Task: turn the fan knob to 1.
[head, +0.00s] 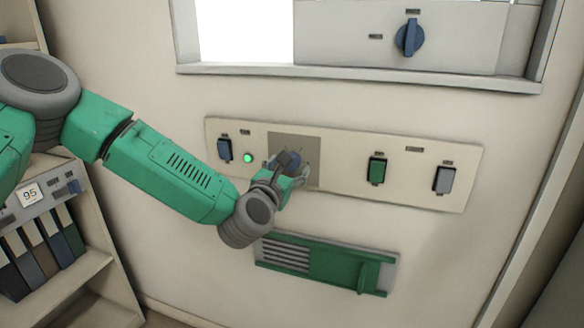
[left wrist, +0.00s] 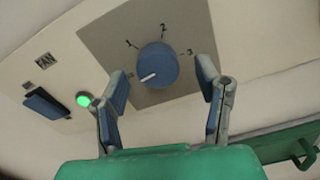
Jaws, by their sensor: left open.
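The fan knob (left wrist: 158,64) is a round blue dial on a grey square plate (left wrist: 103,40) marked 1, 2 and 3. Its white pointer mark faces lower left, away from the 1 and below it. My left gripper (left wrist: 161,76) is open, with its blue-padded fingers apart on either side of the knob in the left wrist view. I cannot tell whether either finger touches it. In the head view my left gripper (head: 288,172) is in front of the grey plate (head: 311,147) and largely hides the knob. My right gripper is not in view.
A blue switch (head: 224,149) and a lit green lamp (head: 248,157) are left of the plate. A green switch (head: 376,171) and a grey switch (head: 444,180) are to its right. A green handle (head: 368,273) juts out below. Another blue knob (head: 409,37) sits above.

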